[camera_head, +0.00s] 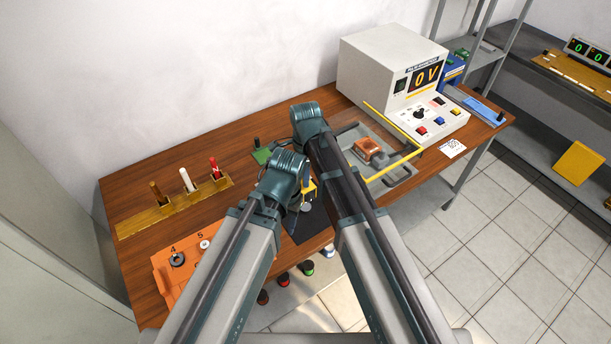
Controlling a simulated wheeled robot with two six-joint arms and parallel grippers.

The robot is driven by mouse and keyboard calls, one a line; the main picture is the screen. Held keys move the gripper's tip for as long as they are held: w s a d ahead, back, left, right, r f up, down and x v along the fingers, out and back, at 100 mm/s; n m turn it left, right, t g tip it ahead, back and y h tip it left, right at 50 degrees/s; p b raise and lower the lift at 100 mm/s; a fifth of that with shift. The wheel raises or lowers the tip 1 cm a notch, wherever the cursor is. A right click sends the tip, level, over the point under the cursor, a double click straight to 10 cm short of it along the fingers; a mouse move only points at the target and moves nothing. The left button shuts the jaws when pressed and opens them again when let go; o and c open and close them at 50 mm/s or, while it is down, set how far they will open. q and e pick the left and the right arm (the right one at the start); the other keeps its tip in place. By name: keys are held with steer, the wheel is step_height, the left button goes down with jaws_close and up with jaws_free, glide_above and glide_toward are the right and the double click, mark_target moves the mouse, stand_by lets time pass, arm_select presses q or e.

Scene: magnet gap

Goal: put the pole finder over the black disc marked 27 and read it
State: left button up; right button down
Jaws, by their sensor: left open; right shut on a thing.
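My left gripper (296,194) is the lower one, over the middle of the wooden table. It is open, and its fingers are mostly covered by its own wrist. My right gripper (308,122) is above and behind it. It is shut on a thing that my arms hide. A small yellow and black piece (309,189) with a round grey part shows beside the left gripper, above a black mat (309,226). I cannot tell whether this is the pole finder. I can make out no disc marked 27.
A rack (172,207) with brown, white and red handles and an orange numbered tray (163,271) with rings stand left. A grey tray (398,168) and a 0 V machine (380,68) are right. The back left is clear.

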steer(key=shift+f, duration=0.1)
steer(key=shift+f+b, duration=2.6)
steer(key=shift+b, duration=0.1)
steer(key=shift+r, duration=0.1)
stand_by(0.3)
step_height(320, 180, up, 6)
steer(key=p, duration=0.6)
stand_by(0.3)
